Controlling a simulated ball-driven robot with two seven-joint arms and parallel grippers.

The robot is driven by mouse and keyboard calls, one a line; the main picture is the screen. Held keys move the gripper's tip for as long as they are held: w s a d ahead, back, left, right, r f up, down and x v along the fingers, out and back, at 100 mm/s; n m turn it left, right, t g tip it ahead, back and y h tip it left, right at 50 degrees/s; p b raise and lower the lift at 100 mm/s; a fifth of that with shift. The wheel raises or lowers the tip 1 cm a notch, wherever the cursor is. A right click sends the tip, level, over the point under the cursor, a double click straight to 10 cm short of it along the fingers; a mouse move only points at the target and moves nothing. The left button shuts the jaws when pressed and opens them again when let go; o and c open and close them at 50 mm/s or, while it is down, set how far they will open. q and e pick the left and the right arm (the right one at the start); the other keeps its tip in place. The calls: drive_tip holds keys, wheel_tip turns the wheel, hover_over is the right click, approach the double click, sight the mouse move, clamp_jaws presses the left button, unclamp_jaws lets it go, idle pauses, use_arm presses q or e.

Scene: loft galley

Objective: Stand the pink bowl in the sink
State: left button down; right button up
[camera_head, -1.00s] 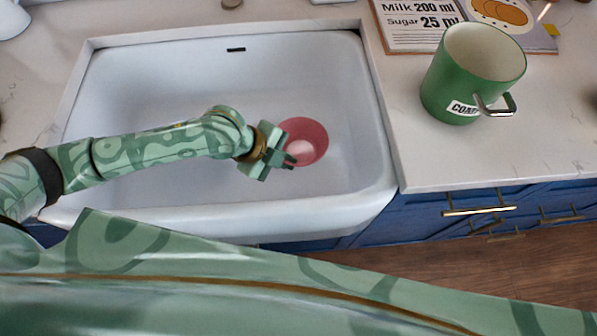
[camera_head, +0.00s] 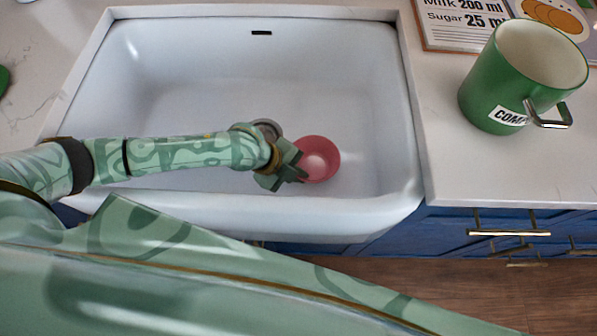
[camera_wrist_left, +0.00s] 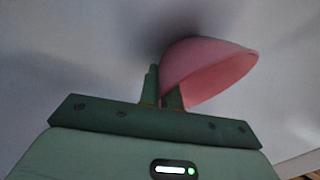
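The pink bowl (camera_head: 322,160) is inside the white sink (camera_head: 190,62), towards its front right, with its open side up in the head view. My left gripper (camera_head: 301,172) reaches into the sink from the left and meets the bowl's left rim. In the left wrist view, the fingers (camera_wrist_left: 163,92) are close together with the wall of the bowl (camera_wrist_left: 215,62) between them. A dark shadow lies beside the bowl on the sink surface. I cannot tell whether the bowl's base touches the sink floor. My right gripper is out of view.
A green mug (camera_head: 520,75) stands on the counter right of the sink, before a recipe book (camera_head: 465,22). A grey drain ring (camera_head: 267,128) shows behind my left wrist. The sink's front wall (camera_head: 330,215) is close to my arm. The back of the sink is clear.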

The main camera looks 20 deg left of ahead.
use_arm(q)
drive_tip(key=c, duration=1.6)
unclamp_jaws()
drive_tip(key=shift+f, duration=0.1)
